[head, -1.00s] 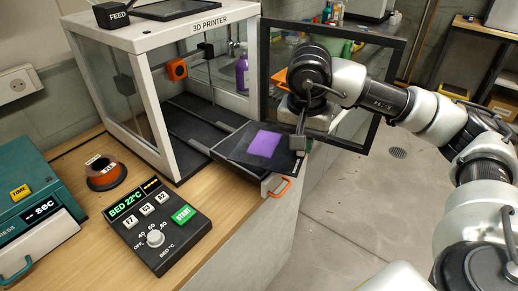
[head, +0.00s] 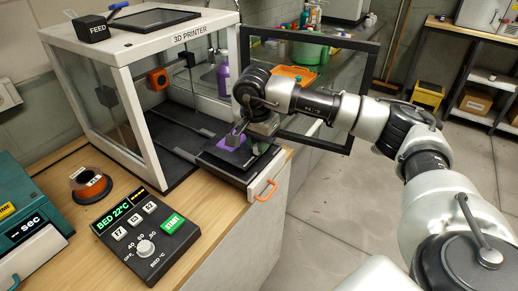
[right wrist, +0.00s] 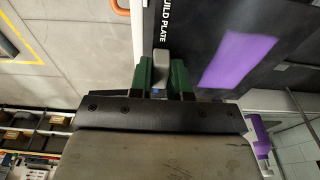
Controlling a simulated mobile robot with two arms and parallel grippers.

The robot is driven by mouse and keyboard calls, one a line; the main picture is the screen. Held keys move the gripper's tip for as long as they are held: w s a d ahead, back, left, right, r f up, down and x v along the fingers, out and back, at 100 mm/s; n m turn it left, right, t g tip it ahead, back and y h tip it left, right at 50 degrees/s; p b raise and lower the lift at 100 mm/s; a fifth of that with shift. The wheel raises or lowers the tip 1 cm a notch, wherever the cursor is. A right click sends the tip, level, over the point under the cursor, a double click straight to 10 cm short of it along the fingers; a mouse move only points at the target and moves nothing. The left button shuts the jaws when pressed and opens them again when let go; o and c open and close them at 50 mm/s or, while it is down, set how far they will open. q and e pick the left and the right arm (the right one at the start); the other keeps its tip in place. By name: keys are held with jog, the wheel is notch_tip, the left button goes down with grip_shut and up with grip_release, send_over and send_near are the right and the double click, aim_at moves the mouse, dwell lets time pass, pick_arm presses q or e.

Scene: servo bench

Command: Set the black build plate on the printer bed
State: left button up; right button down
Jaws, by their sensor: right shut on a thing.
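The black build plate (head: 218,153), with a purple patch (head: 235,141), is over the pulled-out printer bed (head: 236,175) at the front of the printer. I cannot tell whether it touches the bed. My right gripper (head: 250,138) reaches in from the right and hides part of the plate. In the right wrist view, its green fingers (right wrist: 168,80) are shut on the grey tab (right wrist: 160,62) at the plate's edge. The plate there (right wrist: 200,25) shows white lettering and the purple patch. My left gripper is not in view.
The white-framed 3D printer (head: 140,60) stands open, with its dark-framed door (head: 345,146) swung to the right. An orange handle (head: 264,191) is on the bed's front. A control box (head: 147,232) and an orange spool (head: 90,185) sit on the wooden bench.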

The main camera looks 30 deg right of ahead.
notch_tip(320, 180, down, 3)
jog(key=shift+r, duration=0.1)
jog(key=shift+f, duration=0.2)
jog(key=c, duration=1.1)
grip_release()
jog(key=shift+s, duration=0.1)
jog(key=shift+r, duration=0.1)
jog(key=shift+r, duration=0.15)
jog(key=r, duration=0.4)
jog(key=a+r, duration=0.1)
jog(key=r, duration=0.3)
jog(key=r+b, duration=0.1)
jog(key=r, duration=0.3)
jog(key=shift+s+a, duration=0.15)
jog(key=shift+s, duration=0.1)
